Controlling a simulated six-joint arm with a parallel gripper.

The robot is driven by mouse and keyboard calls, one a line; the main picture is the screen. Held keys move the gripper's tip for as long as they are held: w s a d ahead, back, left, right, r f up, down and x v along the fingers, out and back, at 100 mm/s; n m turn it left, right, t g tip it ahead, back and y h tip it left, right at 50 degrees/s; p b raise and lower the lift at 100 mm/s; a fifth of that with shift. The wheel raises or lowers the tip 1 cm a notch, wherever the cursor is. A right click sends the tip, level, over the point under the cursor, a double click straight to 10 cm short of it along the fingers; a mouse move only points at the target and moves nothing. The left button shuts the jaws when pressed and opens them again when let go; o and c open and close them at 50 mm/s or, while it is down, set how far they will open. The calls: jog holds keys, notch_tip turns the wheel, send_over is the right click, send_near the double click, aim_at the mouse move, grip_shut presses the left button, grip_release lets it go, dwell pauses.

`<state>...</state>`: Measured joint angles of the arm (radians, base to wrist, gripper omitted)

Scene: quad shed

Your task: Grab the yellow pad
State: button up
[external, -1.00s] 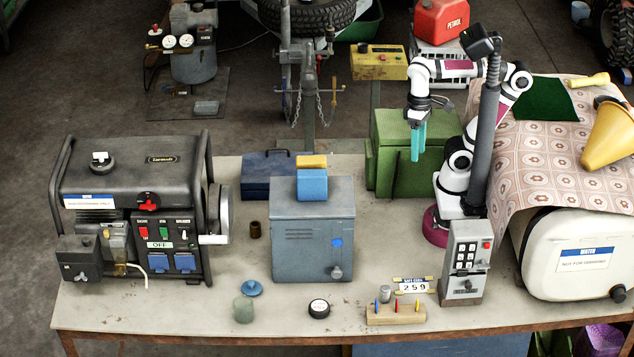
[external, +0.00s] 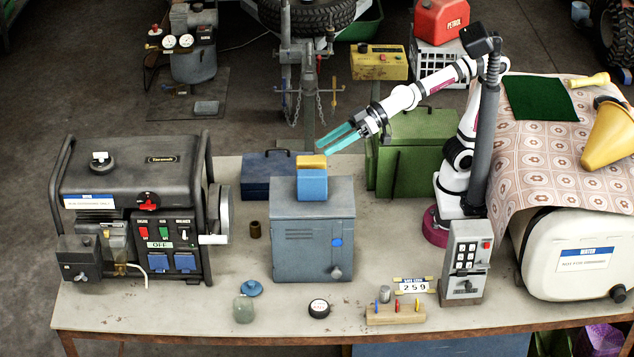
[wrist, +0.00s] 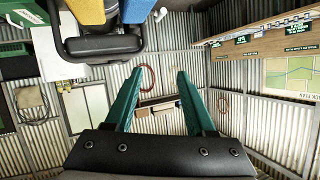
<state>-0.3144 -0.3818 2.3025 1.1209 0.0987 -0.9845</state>
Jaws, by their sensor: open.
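The yellow pad (external: 311,162) lies on top of a blue block (external: 312,185), which stands on the grey metal box (external: 312,240) in the middle of the bench. My gripper (external: 322,147) has teal fingers that are open, with nothing between them. Its tips are just above and to the right of the pad in the external view, apart from it as far as I can tell. In the wrist view a yellow piece (wrist: 88,10) and a blue piece (wrist: 137,10) show at the top edge, cut off by the frame, outside the open fingers (wrist: 157,75).
A black generator (external: 140,210) stands on the left of the bench. A blue case (external: 268,180) and a green box (external: 425,150) are behind the grey box. A grey keypad box (external: 466,262) and a white water tank (external: 570,255) stand on the right.

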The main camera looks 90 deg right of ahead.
jog(key=d+f+h, duration=0.1)
jog(key=d, duration=0.1)
jog(key=w+d+f+m+h, duration=0.1)
jog(key=d+h, duration=0.1)
jog(key=d+f+m+h, duration=0.1)
jog(key=d+h, duration=0.1)
jog(key=shift+w+d+f+t, duration=0.15)
jog(key=shift+w+t, duration=0.1)
jog(key=shift+t, duration=0.15)
send_near(297, 163)
jog(key=shift+w+d+f, duration=0.45)
jog(key=shift+w+f, duration=0.15)
jog(key=shift+w+d+f, duration=0.4)
jog(key=shift+w+f, duration=0.15)
jog(key=shift+f, duration=0.05)
jog(key=x, duration=0.7)
jog(key=shift+w+f, duration=0.15)
jog(key=shift+w, duration=0.1)
grip_shut()
